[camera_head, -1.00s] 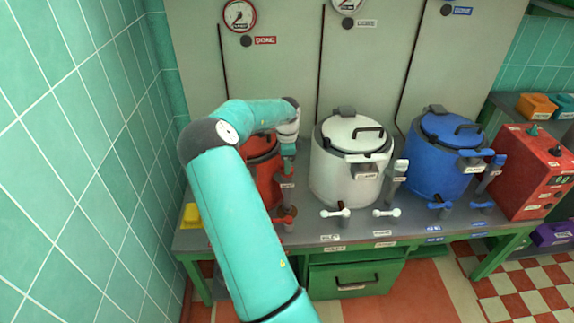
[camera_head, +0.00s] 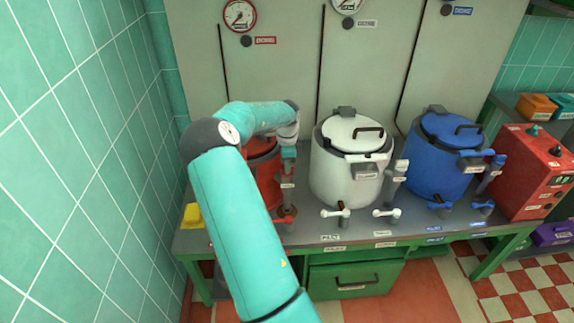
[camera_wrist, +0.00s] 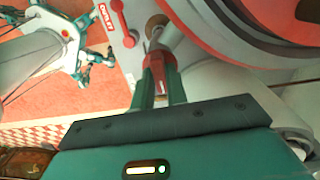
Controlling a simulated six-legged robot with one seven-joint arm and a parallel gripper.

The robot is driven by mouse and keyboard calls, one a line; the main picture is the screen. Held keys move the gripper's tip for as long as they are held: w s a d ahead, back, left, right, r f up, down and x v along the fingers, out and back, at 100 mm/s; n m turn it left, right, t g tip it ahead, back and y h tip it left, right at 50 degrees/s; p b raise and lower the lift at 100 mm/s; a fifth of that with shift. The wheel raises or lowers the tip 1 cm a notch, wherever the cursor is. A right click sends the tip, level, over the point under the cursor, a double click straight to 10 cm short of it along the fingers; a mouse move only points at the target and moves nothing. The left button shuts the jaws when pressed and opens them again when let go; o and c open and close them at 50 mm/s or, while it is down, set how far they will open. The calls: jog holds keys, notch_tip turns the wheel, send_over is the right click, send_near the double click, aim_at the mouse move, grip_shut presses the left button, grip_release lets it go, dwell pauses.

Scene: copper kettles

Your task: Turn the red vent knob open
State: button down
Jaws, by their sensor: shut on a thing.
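The red kettle (camera_head: 266,180) stands at the left of the bench, partly hidden behind my arm. My gripper (camera_head: 289,152) points down at the kettle's right side, over its upright side pipe. In the wrist view my gripper (camera_wrist: 160,92) has its two green fingers on either side of the red vent knob (camera_wrist: 157,66), shut on it. Most of the knob is hidden between the fingers, so its turn angle cannot be told.
A white kettle (camera_head: 335,180) stands close to the right, then a blue kettle (camera_head: 428,180) and a red control box (camera_head: 530,180). A red valve lever (camera_head: 283,221) sits low in front. A tiled wall (camera_head: 90,150) closes the left side.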

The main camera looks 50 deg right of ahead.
jog(key=n, duration=0.8)
jog(key=shift+n, duration=0.3)
jog(key=n, duration=0.4)
jog(key=shift+n, duration=0.3)
jog(key=n, duration=0.4)
jog(key=c, duration=1.5)
grip_release()
jog(key=shift+o, duration=0.5)
